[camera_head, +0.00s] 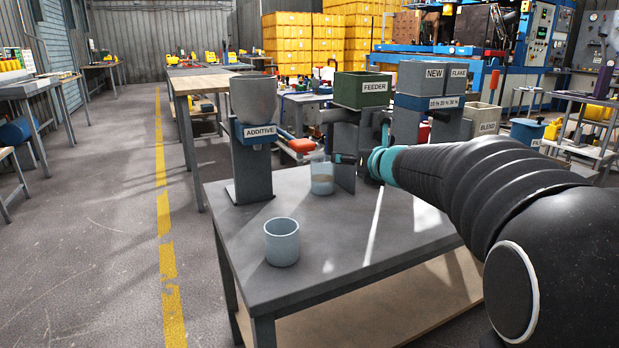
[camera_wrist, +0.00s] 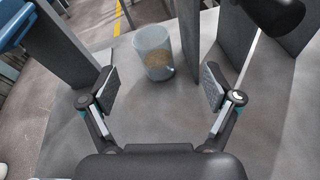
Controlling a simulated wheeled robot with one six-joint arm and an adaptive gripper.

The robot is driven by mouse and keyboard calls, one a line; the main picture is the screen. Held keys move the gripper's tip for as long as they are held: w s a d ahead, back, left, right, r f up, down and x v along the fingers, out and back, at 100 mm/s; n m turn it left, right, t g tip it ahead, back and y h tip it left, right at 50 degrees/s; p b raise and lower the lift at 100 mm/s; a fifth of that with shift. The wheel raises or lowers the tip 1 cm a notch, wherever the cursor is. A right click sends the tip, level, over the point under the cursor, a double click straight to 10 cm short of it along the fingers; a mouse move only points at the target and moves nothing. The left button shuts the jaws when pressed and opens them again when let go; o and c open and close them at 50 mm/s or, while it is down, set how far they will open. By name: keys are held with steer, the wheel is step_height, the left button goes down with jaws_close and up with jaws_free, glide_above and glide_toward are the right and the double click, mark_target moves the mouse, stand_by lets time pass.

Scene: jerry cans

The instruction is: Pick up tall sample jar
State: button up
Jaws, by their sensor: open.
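In the wrist view the same jar (camera_wrist: 153,58) stands just beyond my gripper (camera_wrist: 158,88), roughly centred between the two spread fingers. My gripper is open and empty, with clear table between its fingertips. A second, wider pale jar (camera_head: 282,243), seemingly empty, stands nearer the front left of the table in the head view.
The grey table (camera_head: 350,245) also bears the ADDITIVE stand (camera_head: 252,165), left of the jar. The green FEEDER bin (camera_head: 362,90) is on a stand just right of it, close to my arm. Grey NEW and FLAKE bins stand further right. The table front is mostly clear.

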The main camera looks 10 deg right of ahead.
steer(key=w+f+n+y, duration=0.1)
steer(key=f+n, duration=0.1)
steer(key=n, duration=0.1)
glide_toward(316, 162)
steer(key=w, duration=0.2)
steer(key=shift+g, duration=0.4)
steer(key=shift+p+x, duration=0.45)
steer(key=shift+x, duration=1.85)
steer(key=shift+s, duration=0.1)
steer(key=c, duration=1.1)
steer(key=shift+r, duration=0.1)
